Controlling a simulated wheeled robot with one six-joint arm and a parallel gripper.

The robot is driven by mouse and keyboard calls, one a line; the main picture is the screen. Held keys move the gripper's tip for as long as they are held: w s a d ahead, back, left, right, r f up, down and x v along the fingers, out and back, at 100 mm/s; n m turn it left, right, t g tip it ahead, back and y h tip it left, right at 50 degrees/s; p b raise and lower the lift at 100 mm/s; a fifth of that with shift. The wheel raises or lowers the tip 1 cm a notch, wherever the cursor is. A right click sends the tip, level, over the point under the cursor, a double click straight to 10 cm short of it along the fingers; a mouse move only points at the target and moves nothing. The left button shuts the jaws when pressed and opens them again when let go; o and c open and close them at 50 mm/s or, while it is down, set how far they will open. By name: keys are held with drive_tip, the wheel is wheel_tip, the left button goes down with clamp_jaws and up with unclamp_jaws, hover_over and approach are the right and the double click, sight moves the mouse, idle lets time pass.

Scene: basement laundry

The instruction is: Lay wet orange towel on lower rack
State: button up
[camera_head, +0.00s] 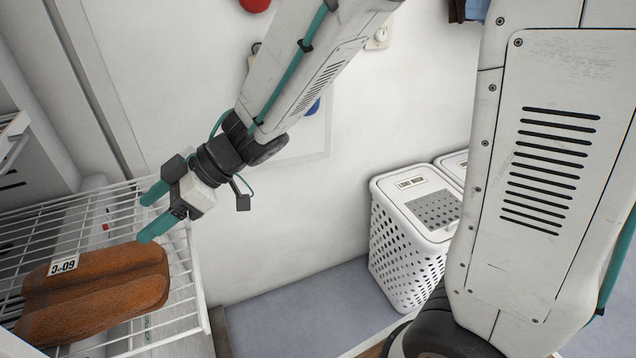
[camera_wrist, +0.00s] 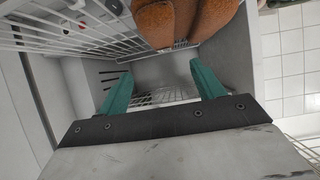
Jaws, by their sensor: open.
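The orange towel (camera_head: 105,290) lies folded on a white wire rack (camera_head: 75,218) at the left of the head view. The towel (camera_wrist: 185,20) also shows at the top of the wrist view, beyond my fingertips. My gripper (camera_head: 152,215) is open and empty beside the towel, near the rack's right end, with its teal fingers pointing left. In the wrist view my gripper (camera_wrist: 160,85) has its fingers wide apart with nothing between them. I cannot tell from these views whether the towel is wet.
A white perforated laundry hamper (camera_head: 405,235) stands on the floor against the wall, with a second hamper (camera_head: 455,165) behind it. Another wire shelf edge (camera_head: 12,135) shows at the far left. Grey floor (camera_head: 300,305) between rack and hamper is clear.

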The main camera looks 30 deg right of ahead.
drive_tip(key=w+d+r+m+t+h, duration=0.4)
drive_tip(key=w+d+r+t, duration=0.1)
drive_tip(key=w+d+t, duration=0.25)
drive_tip(key=w+d+r+m+t+h, duration=0.1)
drive_tip(key=d+r+m+h, duration=0.15)
drive_tip(key=d, duration=0.45)
drive_tip(key=d+r+m+t+h, duration=0.1)
drive_tip(key=d+m+t+h, duration=0.15)
drive_tip(key=d, duration=0.35)
drive_tip(key=s+d+m+g+h, duration=0.45)
drive_tip(key=s+d, duration=0.25)
drive_tip(key=d, duration=0.3)
drive_tip(key=s+f+m+g, duration=0.1)
drive_tip(key=s+g, duration=0.2)
drive_tip(key=s, duration=0.7)
drive_tip(key=s+f+m+g+y, duration=0.1)
drive_tip(key=s+m+g, duration=0.1)
drive_tip(key=s, duration=0.8)
drive_tip(key=shift+s+f+g, duration=0.15)
drive_tip(key=shift+f+g, duration=0.15)
drive_tip(key=shift+g, duration=0.45)
